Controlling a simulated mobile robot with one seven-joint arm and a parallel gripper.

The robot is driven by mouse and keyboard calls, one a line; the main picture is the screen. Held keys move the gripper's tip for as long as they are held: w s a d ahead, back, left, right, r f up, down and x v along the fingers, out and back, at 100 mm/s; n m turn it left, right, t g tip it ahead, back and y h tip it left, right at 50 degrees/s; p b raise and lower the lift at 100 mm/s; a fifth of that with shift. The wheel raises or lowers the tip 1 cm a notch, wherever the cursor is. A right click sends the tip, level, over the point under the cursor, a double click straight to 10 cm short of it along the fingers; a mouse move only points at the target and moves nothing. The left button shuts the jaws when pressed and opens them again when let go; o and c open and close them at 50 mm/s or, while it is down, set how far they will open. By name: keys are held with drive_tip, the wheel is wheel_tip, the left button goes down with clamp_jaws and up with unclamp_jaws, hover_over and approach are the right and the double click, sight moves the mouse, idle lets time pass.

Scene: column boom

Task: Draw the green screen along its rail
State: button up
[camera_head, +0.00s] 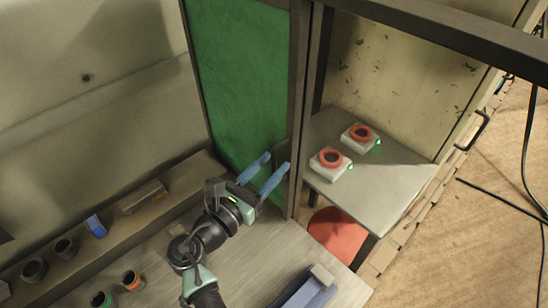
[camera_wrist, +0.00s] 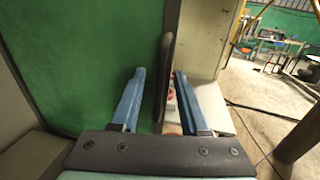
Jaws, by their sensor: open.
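The green screen (camera_head: 240,80) is an upright panel in a dark frame, left of a dark post in the head view. It fills the left of the wrist view (camera_wrist: 75,50). A dark upright handle (camera_wrist: 165,80) stands along the screen's right edge. My gripper (camera_head: 276,161) is open at the lower right of the screen. In the wrist view its blue fingers (camera_wrist: 160,72) lie on either side of the handle, with a visible gap on each side. Whether the handle reaches fully between the fingertips is hard to tell.
A dark rail (camera_head: 450,30) runs across the top right. Behind the opening, a grey table (camera_head: 395,180) holds two white boxes with red rings (camera_head: 331,160). A red round seat (camera_head: 338,232) is below. A workbench (camera_head: 250,262) with a blue tray (camera_head: 305,290) lies under my arm.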

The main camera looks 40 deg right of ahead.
drive_tip(key=shift+w+d, duration=0.25)
drive_tip(key=shift+d, duration=0.45)
clamp_jaws()
idle(1.0)
